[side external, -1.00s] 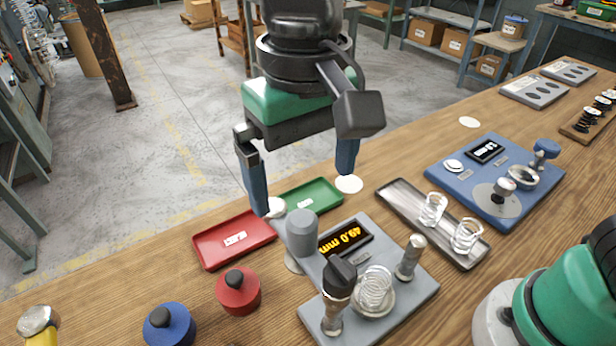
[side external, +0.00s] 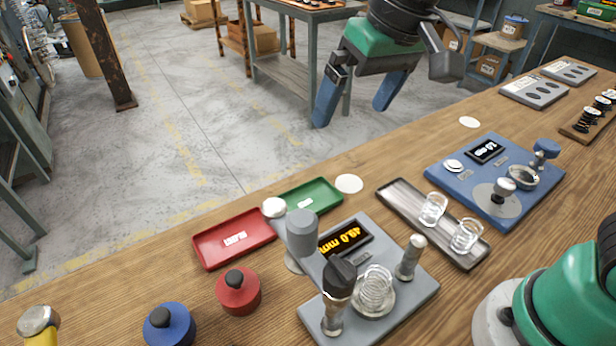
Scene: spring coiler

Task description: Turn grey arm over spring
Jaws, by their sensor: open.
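The grey gauge base (side external: 400,307) stands on the bench with a lit yellow display (side external: 345,238). A coil spring (side external: 375,290) stands upright on its round seat. The grey arm (side external: 284,222) runs from under a grey cylindrical head (side external: 301,234) on a post and ends in a white ball knob (side external: 274,207). It points away from the spring, toward the trays, and is not over it. A black-topped post (side external: 340,278) stands beside the spring. My gripper (side external: 352,112) is open and empty, high beyond the bench's far edge, clear of everything.
A red tray (side external: 234,240) and a green tray (side external: 322,193) lie behind the gauge. A metal tray (side external: 400,190) with two springs and a blue base (side external: 530,200) are to the right. Red (side external: 238,292) and blue (side external: 169,326) knobbed weights and a hammer (side external: 40,325) are at front left.

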